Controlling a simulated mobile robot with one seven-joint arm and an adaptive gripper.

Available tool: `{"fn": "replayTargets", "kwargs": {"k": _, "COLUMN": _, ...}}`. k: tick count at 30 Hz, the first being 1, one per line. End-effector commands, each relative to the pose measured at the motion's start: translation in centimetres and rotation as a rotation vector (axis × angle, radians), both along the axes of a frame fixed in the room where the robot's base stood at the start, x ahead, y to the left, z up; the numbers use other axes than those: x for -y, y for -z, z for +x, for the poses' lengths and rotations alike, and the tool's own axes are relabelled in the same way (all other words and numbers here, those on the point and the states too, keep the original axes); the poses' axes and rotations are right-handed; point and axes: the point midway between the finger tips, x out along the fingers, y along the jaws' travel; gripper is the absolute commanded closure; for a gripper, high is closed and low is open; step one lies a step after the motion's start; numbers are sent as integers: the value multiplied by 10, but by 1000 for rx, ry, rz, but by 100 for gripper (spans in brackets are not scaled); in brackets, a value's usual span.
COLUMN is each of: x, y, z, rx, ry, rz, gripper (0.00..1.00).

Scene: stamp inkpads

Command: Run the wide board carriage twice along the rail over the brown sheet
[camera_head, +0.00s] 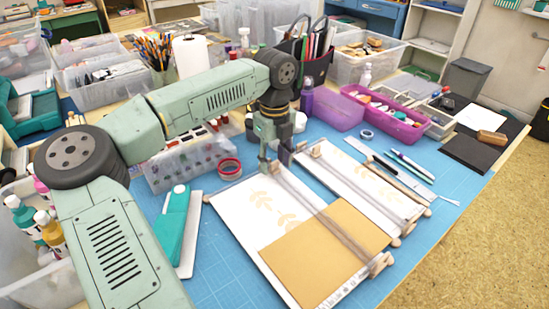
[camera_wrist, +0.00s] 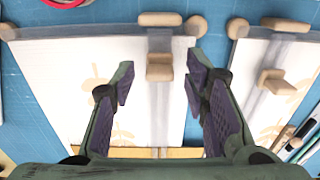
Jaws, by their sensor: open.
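The wide white board (camera_head: 232,206) lies on the blue mat with a pale leaf print. A brown sheet (camera_head: 325,255) covers its near part, and its edge shows in the wrist view (camera_wrist: 135,153). A grey rail (camera_head: 330,220) runs lengthwise along the board. The carriage (camera_wrist: 160,67), a wooden block, sits on the rail at its far end, beyond the brown sheet. My gripper (camera_head: 275,163) is over that end; in the wrist view its open fingers (camera_wrist: 160,78) flank the carriage with gaps on both sides. Fingertip height is unclear.
A narrower board (camera_head: 345,172) with its own rail and wooden carriage (camera_wrist: 277,82) lies close on the right. A teal stapler-like tool (camera_head: 172,228) is to the left. A red tape roll (camera_head: 229,169) and clear bin (camera_head: 185,170) stand nearby. Pens lie right of the boards.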

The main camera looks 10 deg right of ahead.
Motion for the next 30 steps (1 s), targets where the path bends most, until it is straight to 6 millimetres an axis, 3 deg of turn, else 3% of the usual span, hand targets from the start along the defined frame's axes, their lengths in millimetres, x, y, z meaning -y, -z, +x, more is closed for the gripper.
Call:
{"fn": "replayTargets", "kwargs": {"k": 5, "x": 0, "y": 0, "z": 0, "rx": 0, "ry": 0, "rz": 0, "gripper": 58}}
{"fn": "replayTargets", "kwargs": {"k": 24, "x": 0, "y": 0, "z": 0, "rx": 0, "ry": 0, "rz": 0, "gripper": 100}}
{"fn": "replayTargets", "kwargs": {"k": 30, "x": 0, "y": 0, "z": 0, "rx": 0, "ry": 0, "rz": 0, "gripper": 100}}
